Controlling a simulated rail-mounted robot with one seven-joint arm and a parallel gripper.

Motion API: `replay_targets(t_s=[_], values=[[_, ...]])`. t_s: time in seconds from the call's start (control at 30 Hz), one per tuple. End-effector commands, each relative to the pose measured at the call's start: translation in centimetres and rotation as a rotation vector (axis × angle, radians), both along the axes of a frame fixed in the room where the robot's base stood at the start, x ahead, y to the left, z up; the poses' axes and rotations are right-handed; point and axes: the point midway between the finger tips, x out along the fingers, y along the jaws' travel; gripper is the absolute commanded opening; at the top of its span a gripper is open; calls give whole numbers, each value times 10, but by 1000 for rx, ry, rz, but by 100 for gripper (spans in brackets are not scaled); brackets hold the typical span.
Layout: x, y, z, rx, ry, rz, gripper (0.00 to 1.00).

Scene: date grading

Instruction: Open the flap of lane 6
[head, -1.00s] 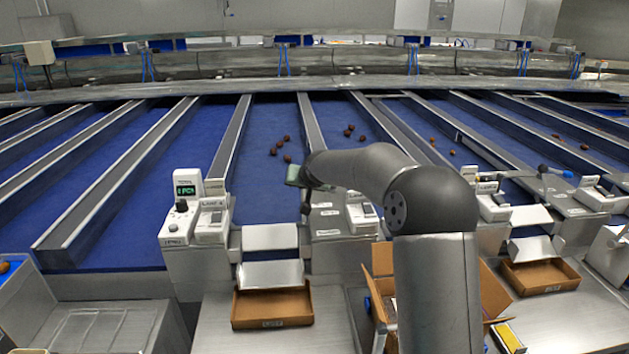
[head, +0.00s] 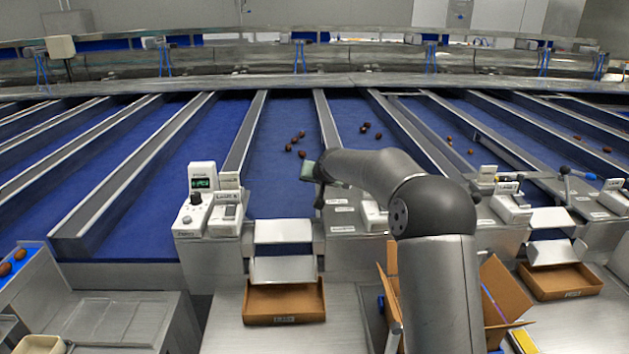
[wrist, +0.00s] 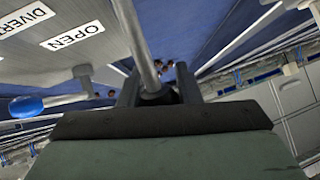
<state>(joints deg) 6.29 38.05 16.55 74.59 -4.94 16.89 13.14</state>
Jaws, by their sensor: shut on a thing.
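My gripper (wrist: 158,92) is shut on a grey metal lever rod (wrist: 143,45) in the wrist view. The rod runs up between the dark fingers, and its gripped end is mostly hidden. Beside it is a grey panel (wrist: 60,65) with "OPEN" and "DIVERT" labels. In the head view my gripper (head: 319,196) is over the lane divider, left of a labelled panel (head: 342,211); the held lever is too small to make out there. Pale flap plates (head: 283,231) show at the lane end left of my gripper. I cannot read a lane 6 label with certainty.
A second lever with a blue knob (wrist: 27,105) is beside the panel. A control box with a lit display (head: 203,188) stands left. A shallow cardboard tray (head: 284,318) sits below the flap plates. An open carton (head: 497,290) stands behind my arm. Several dates (head: 295,138) lie on the blue lanes.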

Motion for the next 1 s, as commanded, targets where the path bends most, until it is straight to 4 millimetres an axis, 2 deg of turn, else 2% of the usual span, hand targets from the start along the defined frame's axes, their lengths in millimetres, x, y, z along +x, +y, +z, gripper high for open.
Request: replay_targets(t_s=[0.03,0.27,0.3,0.33,0.73,0.87,1.0], values=[[-3,-5,-15,-6,28,-4,0],[-3,-5,-15,-6,28,-4,0],[-3,-5,-15,-7,27,-4,42],[-3,-5,-14,-6,26,-4,50],[-6,-4,-3,-3,12,-2,51],[-21,-7,10,-3,9,-3,51],[-47,-14,30,-4,8,-4,51]])
